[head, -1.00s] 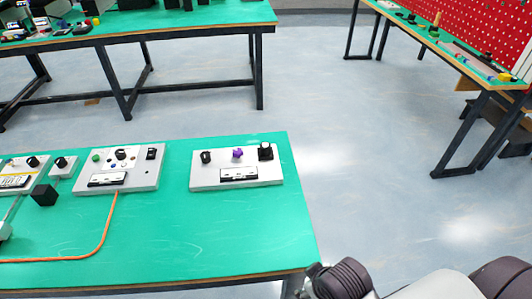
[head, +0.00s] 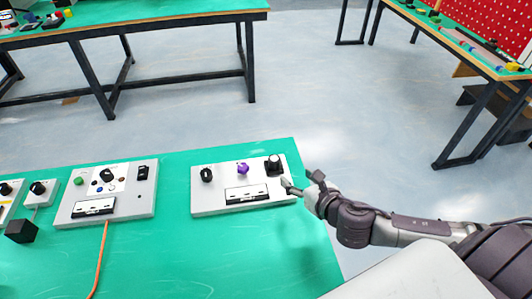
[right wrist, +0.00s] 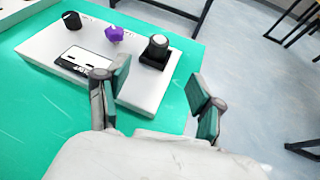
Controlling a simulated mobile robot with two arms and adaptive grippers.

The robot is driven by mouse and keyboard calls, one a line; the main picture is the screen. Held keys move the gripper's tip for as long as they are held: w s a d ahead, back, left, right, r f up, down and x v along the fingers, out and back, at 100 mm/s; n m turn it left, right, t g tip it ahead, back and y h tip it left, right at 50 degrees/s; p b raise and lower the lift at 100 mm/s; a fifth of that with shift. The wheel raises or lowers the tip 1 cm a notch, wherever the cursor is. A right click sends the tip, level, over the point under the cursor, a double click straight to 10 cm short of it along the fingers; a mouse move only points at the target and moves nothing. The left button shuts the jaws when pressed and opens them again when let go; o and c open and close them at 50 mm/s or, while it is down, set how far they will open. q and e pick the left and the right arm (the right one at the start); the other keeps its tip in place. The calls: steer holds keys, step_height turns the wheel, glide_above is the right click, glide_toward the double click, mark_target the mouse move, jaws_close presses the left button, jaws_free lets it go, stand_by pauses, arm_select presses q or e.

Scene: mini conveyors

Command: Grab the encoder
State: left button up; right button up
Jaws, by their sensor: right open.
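A white panel (head: 214,202) lies on the green table and carries a black knob, a purple knob (head: 242,169) and a black round-topped knob on a square base (head: 274,165). None has a label I can read; the square-based knob at the panel's right end may be the encoder. My right gripper (head: 298,181) is open and empty, just right of the panel's right end. In the right wrist view, the square-based knob (right wrist: 157,48) stands ahead of the spread fingers (right wrist: 158,72), with the purple knob (right wrist: 114,35) to its left. My left gripper is out of view.
A second panel (head: 142,207) with knobs and an orange cable (head: 101,258) lies to the left, by a black cube (head: 21,231). Other tables stand behind and at right.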

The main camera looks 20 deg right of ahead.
mark_target(277, 163)
steer(key=shift+w+d+n, duration=0.1)
steer(key=shift+w+n, duration=0.3)
steer(key=shift+n, duration=0.2)
steer(key=shift+w, duration=0.35)
steer(key=x, duration=0.6)
steer(key=shift+w+f+y, duration=0.15)
steer(key=shift+w+y, duration=0.15)
steer(key=shift+w, duration=0.05)
steer(key=shift+w+a+f, duration=0.2)
steer(key=shift+w, duration=0.25)
steer(key=x, duration=0.4)
steer(key=shift+w+f, duration=0.2)
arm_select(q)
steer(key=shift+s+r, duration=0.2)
arm_select(e)
steer(key=shift+s, duration=0.1)
